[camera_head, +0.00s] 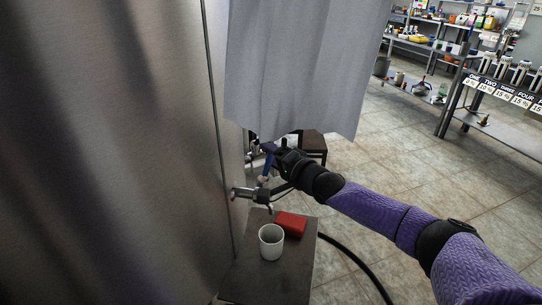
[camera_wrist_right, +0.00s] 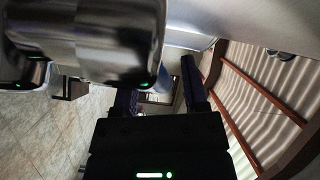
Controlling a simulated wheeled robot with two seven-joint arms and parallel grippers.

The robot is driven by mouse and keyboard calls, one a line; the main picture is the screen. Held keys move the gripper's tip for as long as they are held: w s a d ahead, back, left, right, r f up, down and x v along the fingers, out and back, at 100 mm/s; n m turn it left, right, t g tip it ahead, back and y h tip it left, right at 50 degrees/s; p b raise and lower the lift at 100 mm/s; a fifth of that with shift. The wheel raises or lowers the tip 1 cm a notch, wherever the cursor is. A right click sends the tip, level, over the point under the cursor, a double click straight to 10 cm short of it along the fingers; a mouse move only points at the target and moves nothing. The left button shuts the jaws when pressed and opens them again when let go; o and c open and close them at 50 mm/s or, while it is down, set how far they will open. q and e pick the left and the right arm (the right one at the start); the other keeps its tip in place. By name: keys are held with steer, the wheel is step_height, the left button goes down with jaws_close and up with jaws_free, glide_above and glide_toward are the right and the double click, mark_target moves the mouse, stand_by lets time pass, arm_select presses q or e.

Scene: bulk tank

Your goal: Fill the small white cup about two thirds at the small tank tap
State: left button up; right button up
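The small white cup (camera_head: 271,242) stands upright on a small dark table beside the steel tank. Its inside looks pale, and I cannot tell whether it holds liquid. A metal tap (camera_head: 252,194) sticks out of the tank wall above and behind the cup. A blue lever (camera_head: 267,166) rises near the tap. My right gripper (camera_head: 271,148) is at the top of this lever, with its fingers apart in the right wrist view (camera_wrist_right: 160,92). A bluish piece shows between or behind the fingers; contact cannot be told. My left gripper is not in view.
The steel tank (camera_head: 110,150) fills the left side. A red block (camera_head: 291,223) lies behind the cup on the table (camera_head: 275,283). A grey curtain (camera_head: 300,60) hangs above my right gripper. A black hose (camera_head: 352,262) runs along the floor at right. A dark stool (camera_head: 314,141) stands behind.

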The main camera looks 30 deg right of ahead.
jaws_close()
stand_by(1.2)
